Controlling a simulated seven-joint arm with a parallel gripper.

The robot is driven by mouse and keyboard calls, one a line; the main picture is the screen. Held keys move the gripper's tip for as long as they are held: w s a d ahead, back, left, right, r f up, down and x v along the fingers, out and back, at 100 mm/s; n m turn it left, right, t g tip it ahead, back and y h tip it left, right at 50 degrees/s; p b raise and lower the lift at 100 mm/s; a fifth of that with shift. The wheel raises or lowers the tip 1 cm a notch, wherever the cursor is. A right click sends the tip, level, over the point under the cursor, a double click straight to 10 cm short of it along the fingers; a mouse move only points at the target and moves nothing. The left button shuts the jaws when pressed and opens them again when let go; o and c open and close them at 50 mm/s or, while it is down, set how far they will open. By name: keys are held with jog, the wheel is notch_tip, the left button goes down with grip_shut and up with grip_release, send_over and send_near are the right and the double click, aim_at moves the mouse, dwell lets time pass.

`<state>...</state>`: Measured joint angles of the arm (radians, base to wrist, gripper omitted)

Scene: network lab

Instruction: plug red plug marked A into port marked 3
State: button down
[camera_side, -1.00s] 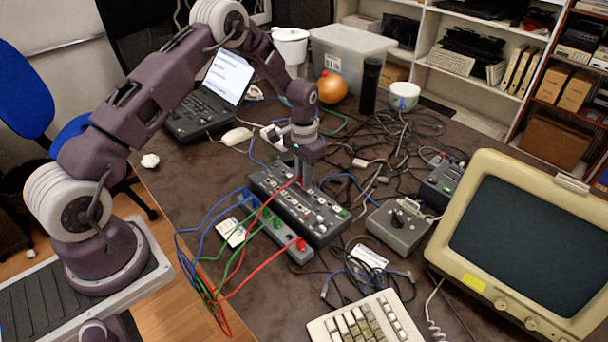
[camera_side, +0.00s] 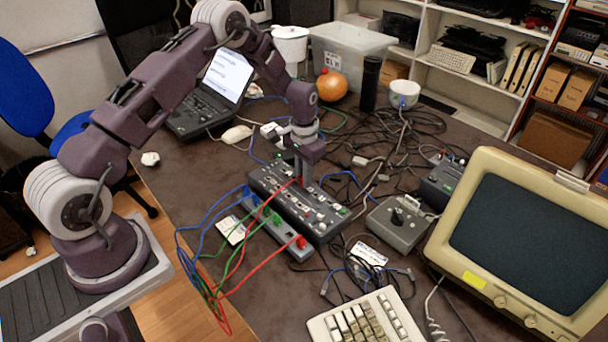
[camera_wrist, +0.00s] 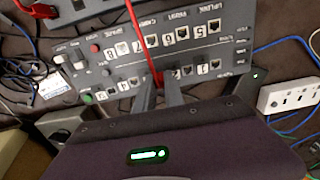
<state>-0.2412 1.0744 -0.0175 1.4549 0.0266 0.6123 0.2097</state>
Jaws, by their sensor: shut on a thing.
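My gripper (camera_side: 304,181) is shut over the grey port box (camera_side: 320,231). In the wrist view its two fingers (camera_wrist: 160,94) close around the end of a red cable (camera_wrist: 147,45). The red plug itself is hidden between the fingers, and its letter cannot be read. In the wrist view the box face shows a near row with 1, 2 and 4 and a far row with 5 to 8. The fingers cover the place between 2 and 4, where port 3 would lie. I cannot tell whether the plug is in a port.
A plug strip (camera_side: 256,235) beside the box holds blue, green and red plugs, including another red plug (camera_side: 301,242). Their cables loop left. A grey switch box (camera_side: 398,224), a keyboard (camera_side: 365,322) and tangled black cables lie to the right.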

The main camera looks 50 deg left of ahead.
jog(key=c, duration=1.3)
grip_release()
jog(key=shift+c, duration=0.2)
notch_tip(320, 180, up, 8)
jog(key=shift+d+f, duration=0.1)
jog(key=shift+f, duration=0.1)
jog(key=s+d+r+t, duration=0.1)
jog(key=s+d+r, duration=0.1)
jog(key=s+r, duration=0.35)
jog(key=s+d+r+t, duration=0.1)
jog(key=s+d+r, duration=0.1)
jog(key=r, duration=0.6)
jog(key=s+d+r+t, duration=0.1)
jog(key=s+d+r, duration=0.15)
jog(key=r, duration=0.45)
jog(key=s+d+r+t, duration=0.1)
jog(key=s+d+r, duration=0.1)
jog(key=s, duration=0.9)
jog(key=s+d+r+t, duration=0.1)
jog(key=s+d+r, duration=0.1)
jog(key=s, duration=0.9)
jog(key=shift+d+t, duration=0.15)
jog(key=shift+t, duration=0.15)
